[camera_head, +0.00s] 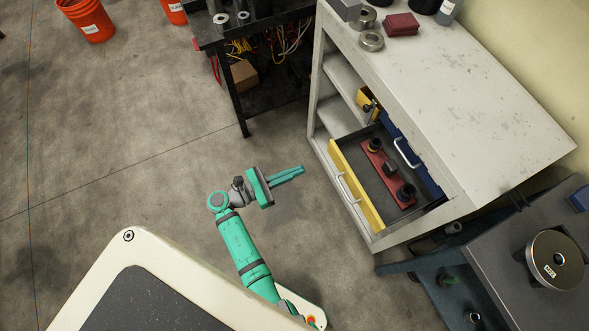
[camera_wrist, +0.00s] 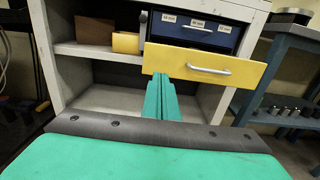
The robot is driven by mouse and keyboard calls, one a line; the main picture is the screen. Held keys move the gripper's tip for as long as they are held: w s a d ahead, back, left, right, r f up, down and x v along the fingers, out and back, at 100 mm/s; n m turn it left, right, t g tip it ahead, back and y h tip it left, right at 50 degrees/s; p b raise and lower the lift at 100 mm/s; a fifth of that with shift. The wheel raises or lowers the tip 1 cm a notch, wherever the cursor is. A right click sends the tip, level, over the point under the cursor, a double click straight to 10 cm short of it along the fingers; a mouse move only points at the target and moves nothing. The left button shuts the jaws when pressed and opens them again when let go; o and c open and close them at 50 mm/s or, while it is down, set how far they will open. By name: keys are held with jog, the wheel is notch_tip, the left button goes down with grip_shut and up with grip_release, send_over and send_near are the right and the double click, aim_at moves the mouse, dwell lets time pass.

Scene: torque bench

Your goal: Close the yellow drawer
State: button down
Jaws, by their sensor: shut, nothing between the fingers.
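The yellow drawer (camera_head: 356,188) is pulled out from the white cabinet (camera_head: 450,95), and its inside shows from above. A red holder (camera_head: 387,172) with dark round parts lies in it. The drawer's yellow front with a silver handle faces me in the wrist view (camera_wrist: 205,67). My gripper (camera_head: 301,171) is shut and empty, left of the drawer front and apart from it in the head view. In the wrist view its green fingers (camera_wrist: 162,98) point toward the cabinet, and their tips overlap the lower left of the yellow front.
A blue drawer (camera_wrist: 194,31) sits above the yellow one. A yellow bin (camera_wrist: 125,43) is on the shelf to its left. A black bench (camera_head: 236,85) stands at the back and a blue-grey bench (camera_head: 510,260) at the right. Open floor (camera_head: 150,140) lies left.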

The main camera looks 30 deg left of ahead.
aim_at(334, 156)
jog(key=x, duration=1)
jog(key=shift+w+d, duration=0.15)
jog(key=shift+w, duration=0.25)
jog(key=shift+d, duration=0.1)
jog(key=shift+s, duration=0.15)
